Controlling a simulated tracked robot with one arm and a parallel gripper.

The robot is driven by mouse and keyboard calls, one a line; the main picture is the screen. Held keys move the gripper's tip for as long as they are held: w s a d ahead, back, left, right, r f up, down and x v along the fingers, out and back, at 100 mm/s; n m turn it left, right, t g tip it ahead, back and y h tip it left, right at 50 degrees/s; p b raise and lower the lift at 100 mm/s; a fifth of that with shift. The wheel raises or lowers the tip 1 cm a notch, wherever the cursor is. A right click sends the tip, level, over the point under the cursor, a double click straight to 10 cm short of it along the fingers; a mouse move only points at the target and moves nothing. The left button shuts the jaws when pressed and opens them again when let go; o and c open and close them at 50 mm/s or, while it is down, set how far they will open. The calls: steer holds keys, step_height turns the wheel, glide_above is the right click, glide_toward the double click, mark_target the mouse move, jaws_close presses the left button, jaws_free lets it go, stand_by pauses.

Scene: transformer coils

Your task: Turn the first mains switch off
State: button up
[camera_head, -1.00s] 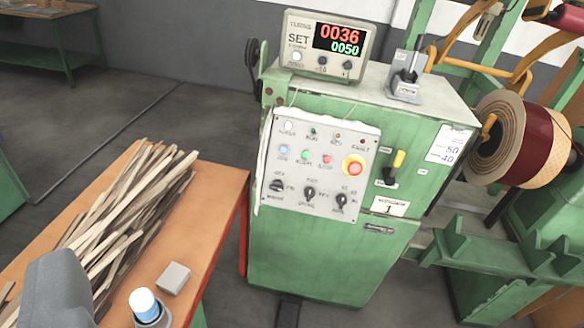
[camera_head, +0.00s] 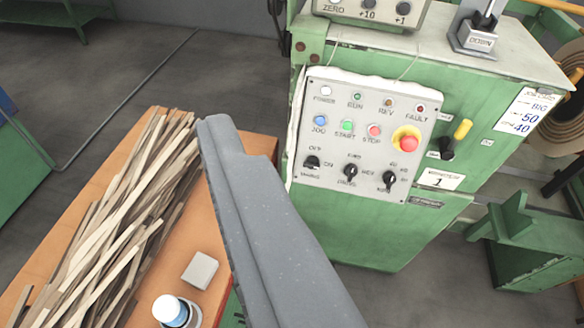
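The grey control panel (camera_head: 343,107) is on the front of the green machine (camera_head: 385,235), whose plate reads 1. The black mains switch (camera_head: 312,162), marked OFF, ON and MAINS, is at the panel's lower left; its exact setting is too small to tell. The white POWER lamp (camera_head: 326,91) looks bright. A grey part of my gripper (camera_head: 265,225) rises from the bottom edge, its tip left of the panel and apart from the switch in the picture. Only one grey piece shows, so I cannot tell whether it is open.
Two more knobs (camera_head: 350,172) and (camera_head: 389,180) sit right of the switch, below a red emergency button (camera_head: 408,141). A yellow-handled lever (camera_head: 462,130) is further right. An orange table (camera_head: 228,180) with wooden strips (camera_head: 130,200) and a grey block (camera_head: 200,270) stands at left.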

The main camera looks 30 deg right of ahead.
steer(key=w+d+f+m, duration=0.1)
steer(key=w+f, duration=0.9)
steer(key=w, duration=0.2)
steer(key=m+h+b, duration=0.2)
steer(key=m+h, duration=0.4)
steer(key=h, duration=0.4)
glide_toward(311, 168)
steer(key=shift+g, duration=0.3)
steer(key=x, duration=0.8)
steer(key=shift+w+r+b, duration=0.2)
steer(key=shift+w+b, duration=0.1)
steer(key=shift+b, duration=0.1)
